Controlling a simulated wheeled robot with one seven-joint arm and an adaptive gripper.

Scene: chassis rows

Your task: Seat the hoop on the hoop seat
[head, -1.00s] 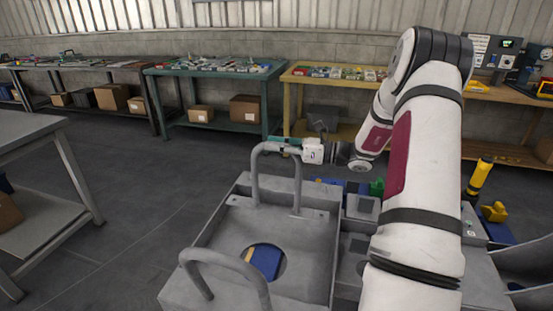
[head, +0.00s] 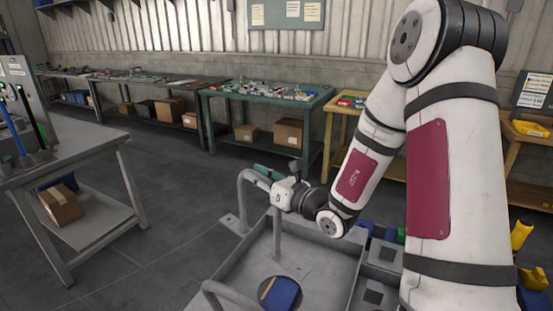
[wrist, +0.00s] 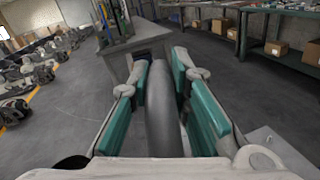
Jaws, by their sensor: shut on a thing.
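The hoop (head: 244,196) is a grey bent tube with legs ending in flat foot plates. My gripper (head: 264,171) is shut on its top bar. In the wrist view the hoop (wrist: 162,110) runs between the green finger pads (wrist: 160,100). One foot plate shows beyond the left wall of a grey chassis tray (head: 318,249); the other leg overlaps the tray in the picture. I cannot tell whether the feet touch anything. A hoop seat cannot be picked out with certainty.
A second grey hoop (head: 232,299) shows at the tray's near side. A blue part (head: 281,294) shows at a round opening in the tray. A grey bench (head: 75,150) stands left, with tools on top. Open floor (head: 175,220) lies between bench and tray.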

